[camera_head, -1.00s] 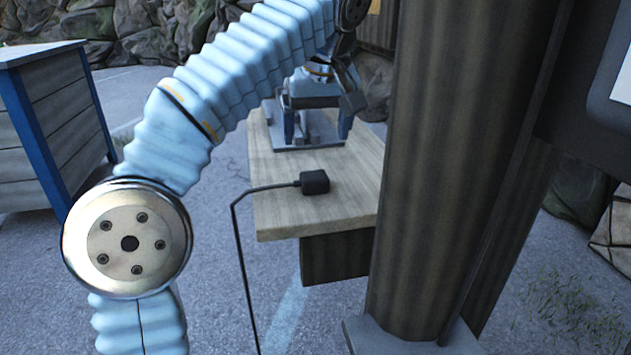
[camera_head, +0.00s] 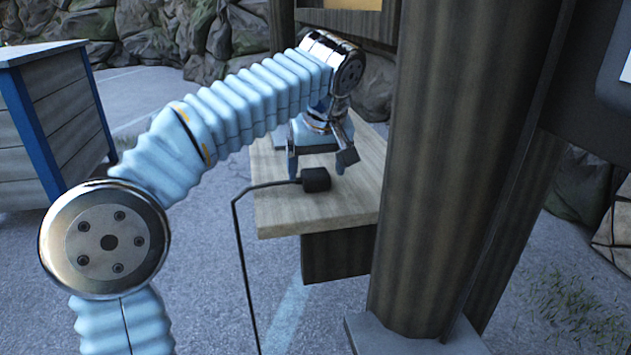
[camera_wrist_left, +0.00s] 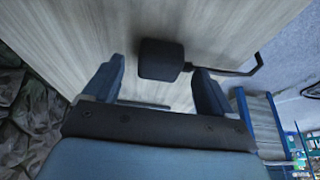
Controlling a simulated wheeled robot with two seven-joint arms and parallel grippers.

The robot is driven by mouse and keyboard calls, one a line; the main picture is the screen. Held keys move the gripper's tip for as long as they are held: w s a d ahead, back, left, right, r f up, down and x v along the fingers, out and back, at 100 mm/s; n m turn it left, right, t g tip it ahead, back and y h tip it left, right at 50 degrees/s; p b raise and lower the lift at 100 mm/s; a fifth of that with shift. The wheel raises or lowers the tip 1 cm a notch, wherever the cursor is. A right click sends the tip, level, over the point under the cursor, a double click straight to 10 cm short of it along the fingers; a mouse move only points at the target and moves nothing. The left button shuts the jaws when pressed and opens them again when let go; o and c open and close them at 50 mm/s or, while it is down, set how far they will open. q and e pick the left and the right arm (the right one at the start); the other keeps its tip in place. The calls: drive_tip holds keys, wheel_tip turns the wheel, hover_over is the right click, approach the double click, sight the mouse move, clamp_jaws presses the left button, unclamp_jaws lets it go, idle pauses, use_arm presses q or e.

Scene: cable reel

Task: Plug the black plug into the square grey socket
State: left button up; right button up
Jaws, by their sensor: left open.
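The black plug (camera_head: 316,179) lies on the wooden bench (camera_head: 285,220) near its front edge. Its cable runs left over the edge and hangs down. My left gripper (camera_head: 319,170) is open just above and behind the plug, fingers pointing down. The square grey socket is not identifiable in these frames. My right gripper is not in view.
A thick dark post (camera_head: 450,150) stands just right of the bench. A grey crate with blue edges (camera_head: 55,120) is at the left. A grey plate edge (camera_wrist_left: 130,103) shows on the bench beyond the fingers. Paved ground is free in front.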

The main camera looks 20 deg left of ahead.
use_arm(q)
drive_tip(key=shift+x, duration=1.25)
drive_tip(key=shift+c, duration=0.4)
drive_tip(key=c, duration=0.9)
drive_tip(key=shift+r, duration=0.1)
drive_tip(key=shift+d+r, duration=0.1)
drive_tip(key=shift+r, duration=0.5)
drive_tip(key=s+a+r, duration=0.1)
drive_tip(key=s+r, duration=1)
drive_tip(key=s, duration=0.3)
drive_tip(key=shift+a+r, duration=0.15)
drive_tip(key=shift+r, duration=0.2)
